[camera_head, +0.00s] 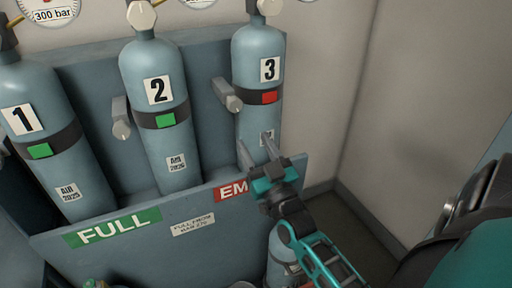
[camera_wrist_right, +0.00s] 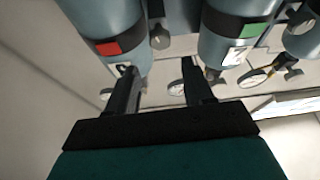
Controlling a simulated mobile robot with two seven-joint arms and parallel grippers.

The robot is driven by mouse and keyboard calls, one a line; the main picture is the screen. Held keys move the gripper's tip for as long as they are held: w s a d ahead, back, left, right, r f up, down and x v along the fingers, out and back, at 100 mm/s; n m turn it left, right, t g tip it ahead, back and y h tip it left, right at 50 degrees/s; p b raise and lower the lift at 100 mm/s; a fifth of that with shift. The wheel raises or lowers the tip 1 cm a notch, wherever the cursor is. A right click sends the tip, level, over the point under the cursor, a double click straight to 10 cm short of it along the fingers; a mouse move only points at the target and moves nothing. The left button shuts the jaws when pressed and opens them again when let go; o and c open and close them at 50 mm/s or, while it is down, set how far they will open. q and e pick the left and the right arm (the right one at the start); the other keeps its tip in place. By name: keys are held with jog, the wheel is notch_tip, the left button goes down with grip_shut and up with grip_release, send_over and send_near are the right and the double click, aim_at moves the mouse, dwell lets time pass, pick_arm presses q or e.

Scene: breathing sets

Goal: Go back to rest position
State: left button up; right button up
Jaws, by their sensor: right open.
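My right gripper (camera_head: 258,152) is in front of the lower part of cylinder 3 (camera_head: 258,62), just above the rack's front panel. Its two fingers are apart, with nothing seen between them. In the right wrist view the open fingers (camera_wrist_right: 160,88) point toward the cylinders and gauges. Cylinder 3 has a red tag, which also shows in the right wrist view (camera_wrist_right: 106,47). Whether a finger touches the cylinder I cannot tell. My left gripper is in neither view.
Cylinder 1 (camera_head: 42,100) and cylinder 2 (camera_head: 155,60), both with green tags, stand in the blue-grey rack (camera_head: 215,250). Its front has a green FULL label (camera_head: 112,228) and a partly hidden red label (camera_head: 231,188). Another cylinder (camera_head: 280,262) stands below. Bare wall is at right.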

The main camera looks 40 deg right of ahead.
dwell(0.4)
jog(key=s+a+f+n+g+y, duration=0.1)
jog(key=s+a+f+g+y, duration=0.1)
jog(key=f, duration=0.5)
jog(key=s+a+f+n+g+y+p, duration=0.1)
jog(key=s+a+f+n+g+y, duration=0.1)
jog(key=s+a+f+g, duration=0.3)
jog(key=s+a+f+n+g+y, duration=0.1)
jog(key=s+a+f+g, duration=0.3)
jog(key=f, duration=0.6)
jog(key=s+a+y, duration=0.1)
jog(key=s+a, duration=0.1)
jog(key=a, duration=0.1)
jog(key=shift+s+a+y, duration=0.3)
jog(key=shift+a, duration=0.1)
jog(key=shift+p, duration=0.3)
